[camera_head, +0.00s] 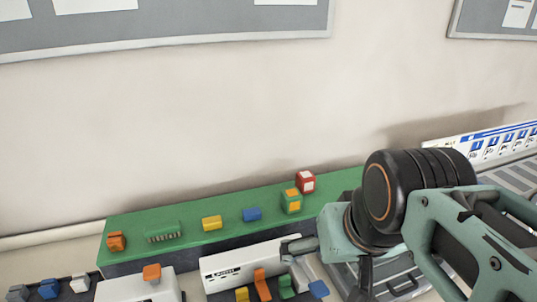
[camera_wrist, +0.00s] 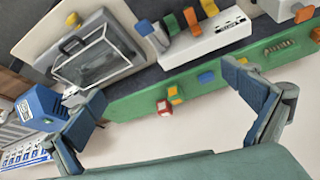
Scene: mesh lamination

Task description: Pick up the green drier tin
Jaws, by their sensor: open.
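The green drier tin (camera_head: 291,200), a small green block-like tin with orange-yellow patches, stands on the green shelf (camera_head: 190,215) towards its right end. A red and white tin (camera_head: 306,181) stands close behind it to the right. In the wrist view the drier tin (camera_wrist: 175,95) appears small, between my spread fingers and beyond them, beside the red tin (camera_wrist: 164,107). My gripper (camera_wrist: 165,90) is open and empty, with its blue-grey fingers wide apart. It touches neither tin. In the head view my arm is to the right of the tin.
On the shelf to the left are a blue block (camera_head: 251,214), a yellow block (camera_head: 212,222), a green comb-like piece (camera_head: 163,233) and an orange block (camera_head: 116,241). In front stands a white box (camera_head: 245,262) with coloured pieces. The wall is behind.

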